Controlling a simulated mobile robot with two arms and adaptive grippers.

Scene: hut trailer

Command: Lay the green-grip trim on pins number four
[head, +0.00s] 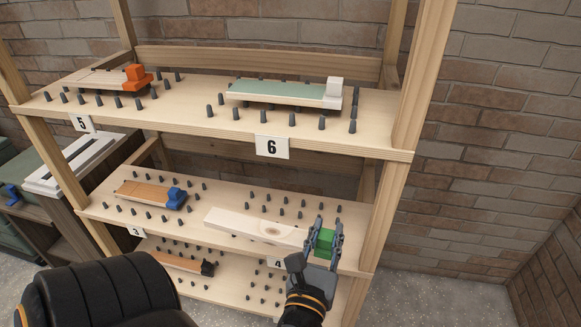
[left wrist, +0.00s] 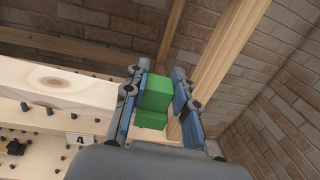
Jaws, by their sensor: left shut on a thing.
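The green-grip trim is a pale wooden board (head: 250,226) with a round knot and a green grip (head: 325,241) at its right end. My left gripper (head: 324,236) is shut on the green grip; the grip also shows between the fingers in the left wrist view (left wrist: 155,100). The board lies lengthwise over the front right part of the middle shelf, roughly level. Pins number four (head: 282,203) show behind it, and the label 4 (head: 277,263) is below it on the shelf edge. The board hides the front pins; I cannot tell whether it touches them. My right gripper is out of view.
A blue-ended trim (head: 150,195) lies on the pins at the left of the middle shelf. Above, an orange-ended trim (head: 110,78) and a white-ended trim (head: 285,93) lie on the top shelf (head: 200,120). A wooden post (head: 385,215) stands just right of my gripper.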

